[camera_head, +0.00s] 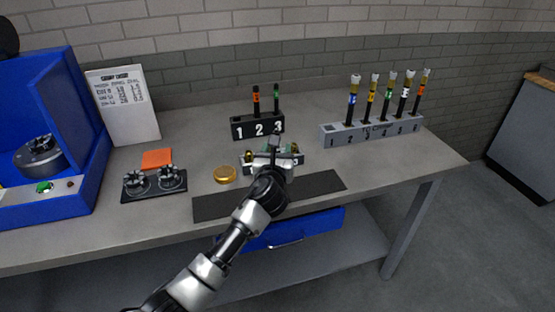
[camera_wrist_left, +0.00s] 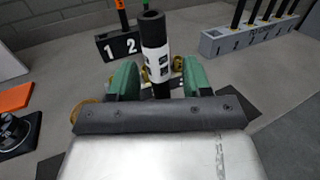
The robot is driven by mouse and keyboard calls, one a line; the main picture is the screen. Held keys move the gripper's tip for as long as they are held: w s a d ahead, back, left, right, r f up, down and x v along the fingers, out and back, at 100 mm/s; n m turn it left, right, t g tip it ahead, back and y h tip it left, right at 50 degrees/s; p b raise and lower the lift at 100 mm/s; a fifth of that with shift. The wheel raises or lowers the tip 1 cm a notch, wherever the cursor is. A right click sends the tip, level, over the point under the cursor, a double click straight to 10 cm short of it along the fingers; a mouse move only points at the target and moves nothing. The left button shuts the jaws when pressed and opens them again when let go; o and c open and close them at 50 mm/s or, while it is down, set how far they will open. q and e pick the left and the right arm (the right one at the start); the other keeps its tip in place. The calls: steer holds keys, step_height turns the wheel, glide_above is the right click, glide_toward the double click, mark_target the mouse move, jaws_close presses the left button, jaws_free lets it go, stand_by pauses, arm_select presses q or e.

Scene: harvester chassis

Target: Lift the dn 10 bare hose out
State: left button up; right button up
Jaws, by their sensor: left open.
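A black bare hose (camera_wrist_left: 153,32) with a white printed label stands upright in the left wrist view; the print is too small to read. My left gripper (camera_wrist_left: 160,78) is open, with one green finger on each side of this hose. I cannot tell whether either finger touches it. In the head view my left gripper (camera_head: 273,158) is over a small numbered holder with brass fittings, which it partly hides. The dark top of the hose (camera_head: 275,142) shows just above the gripper. The hose's lower end is hidden. My right gripper is not in view.
Behind stands a black rack (camera_head: 243,132) numbered 1 2 3, with orange-banded and green-banded hoses. A grey rack (camera_head: 340,137) with several capped hoses stands right. A brass-coloured round part (camera_head: 225,175), dark mat (camera_head: 325,186), black die tray (camera_head: 153,192) and blue machine (camera_head: 85,140) are nearby.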

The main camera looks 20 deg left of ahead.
arm_select(q)
steer(key=shift+w+a+f, duration=0.1)
steer(key=shift+w+a, duration=0.05)
steer(key=shift+w, duration=0.5)
steer(key=shift+w+a, duration=0.1)
steer(key=shift+w, duration=0.5)
jaws_close()
steer(key=shift+r, duration=0.2)
